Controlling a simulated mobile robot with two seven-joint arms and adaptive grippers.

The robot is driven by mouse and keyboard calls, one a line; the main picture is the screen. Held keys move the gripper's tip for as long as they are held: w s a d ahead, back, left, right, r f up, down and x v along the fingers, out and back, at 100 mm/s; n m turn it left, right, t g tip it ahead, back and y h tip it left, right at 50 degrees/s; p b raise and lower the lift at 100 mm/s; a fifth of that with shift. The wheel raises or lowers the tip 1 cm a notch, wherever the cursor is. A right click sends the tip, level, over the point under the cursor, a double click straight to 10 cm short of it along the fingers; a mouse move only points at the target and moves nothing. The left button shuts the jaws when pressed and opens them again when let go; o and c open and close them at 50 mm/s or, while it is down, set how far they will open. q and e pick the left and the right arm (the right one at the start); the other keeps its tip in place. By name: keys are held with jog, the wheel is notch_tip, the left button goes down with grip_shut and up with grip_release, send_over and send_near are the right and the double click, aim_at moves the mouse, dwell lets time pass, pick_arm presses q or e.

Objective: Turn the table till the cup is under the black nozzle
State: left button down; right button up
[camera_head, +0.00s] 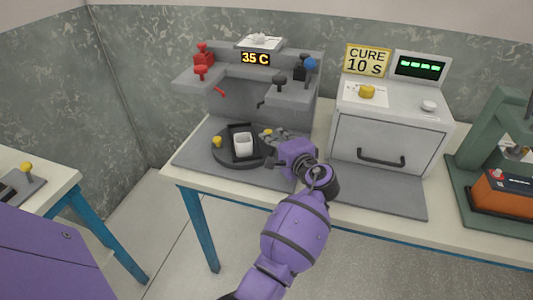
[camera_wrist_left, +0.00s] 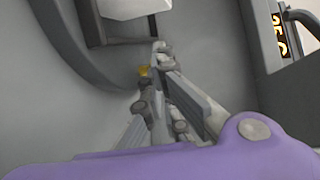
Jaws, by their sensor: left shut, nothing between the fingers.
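A dark round table (camera_head: 238,162) sits on the grey base of the machine. A white square cup (camera_head: 243,146) stands on it beside a black upright holder; part of the cup shows in the left wrist view (camera_wrist_left: 125,8). A yellow knob (camera_head: 217,141) is at the table's left rim. The black nozzle (camera_head: 262,104) is behind the table to the right; the red nozzle (camera_head: 219,91) is behind to the left. My left gripper (camera_head: 268,135) is shut and empty at the table's right side. In the left wrist view, a small yellow thing (camera_wrist_left: 144,71) shows beside its fingertips (camera_wrist_left: 156,65). My right gripper is out of view.
Red levers (camera_head: 203,57) and black and blue levers (camera_head: 310,66) are on the machine, with a 35 C display (camera_head: 256,58). A grey oven (camera_head: 390,135) stands to the right, and a green press (camera_head: 495,140) beyond it.

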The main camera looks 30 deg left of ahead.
pick_arm(q)
jog(key=shift+w+a+f+n+g+y+b, duration=0.1)
jog(key=shift+w+a+n+g+y+b, duration=0.1)
jog(key=shift+w+n+g+y+b, duration=0.3)
jog(key=shift+w+a+f+n+g+y+b, duration=0.1)
jog(key=shift+w+a+n+g+y+b, duration=0.1)
jog(key=shift+w+n+g+b, duration=0.45)
jog(key=shift+w+a+r+n+g+y+b, duration=0.1)
jog(key=shift+w+a+n+g+y+b, duration=0.25)
jog(key=shift+g+b, duration=0.3)
jog(key=shift+r+n+g+y+b, duration=0.1)
jog(key=shift+n+g+y+b, duration=0.05)
jog(key=shift+n+g+b, duration=0.35)
jog(key=shift+w+a+b, duration=0.3)
jog(key=shift+b, duration=0.1)
jog(key=shift+w+a+r+b, duration=0.1)
jog(key=shift+w+a+b, duration=0.25)
jog(key=shift+w+a, duration=0.8)
jog(key=shift+a, duration=0.3)
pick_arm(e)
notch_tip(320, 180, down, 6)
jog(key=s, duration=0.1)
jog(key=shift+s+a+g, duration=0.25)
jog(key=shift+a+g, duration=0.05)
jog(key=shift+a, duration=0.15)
pick_arm(q)
jog(key=shift+w+a, duration=0.1)
jog(key=shift+a, duration=0.1)
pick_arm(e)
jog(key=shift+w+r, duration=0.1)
